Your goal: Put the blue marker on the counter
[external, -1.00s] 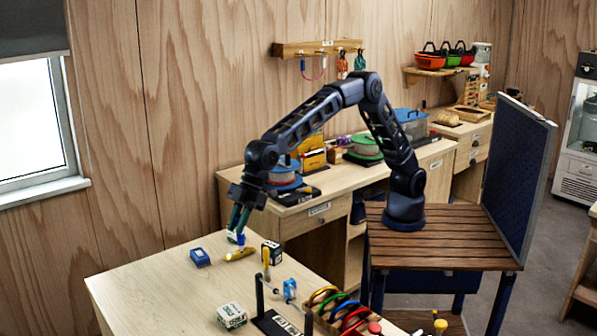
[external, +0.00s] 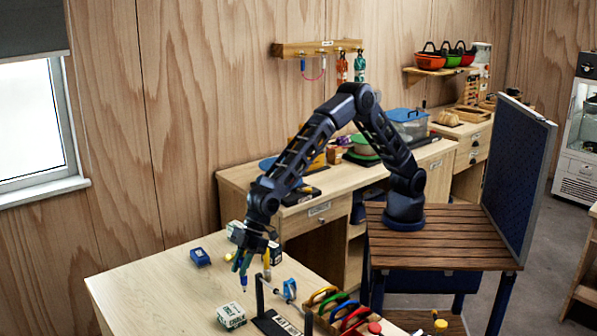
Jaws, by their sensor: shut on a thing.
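My gripper (external: 243,262) is low over the near pale wooden counter (external: 165,290), its fingers pointing down. It is shut on the blue marker (external: 244,282), which hangs upright below the fingertips. Its lower end is at or just above the counter top; I cannot tell whether it touches. The fingers hide the marker's upper part.
A blue box (external: 200,257) lies to the left and a white-green box (external: 231,315) in front. A rack with coloured loops (external: 340,310) and a black stand (external: 277,322) are at the right. The counter's left part is clear.

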